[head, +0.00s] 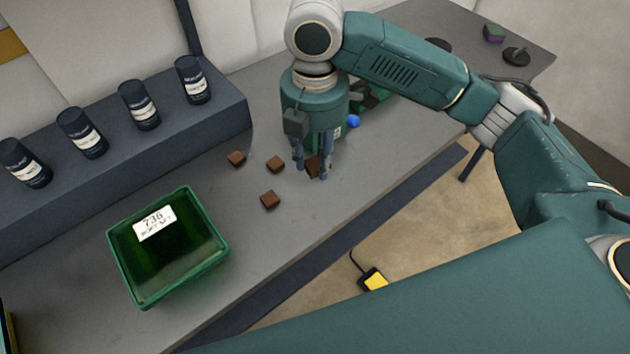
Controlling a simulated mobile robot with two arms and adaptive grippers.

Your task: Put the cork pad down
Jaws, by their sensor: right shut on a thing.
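Several small brown cork pads lie on the grey table: one at the left (236,158), one in the middle (275,164) and one nearer the front (269,200). Another cork pad (312,167) is between the fingers of my right gripper (312,172), which points down. My right gripper is shut on this pad, at or just above the table top; I cannot tell whether the pad touches the table. The fingers partly hide it. My left gripper is not in view.
A green bin (222,246) with a white label stands on the table (285,235) at the front left. Black canisters (139,105) stand on a dark raised ledge (225,112) behind. A blue ball (353,121) lies behind my right gripper. A yellow pedal (374,279) is on the floor.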

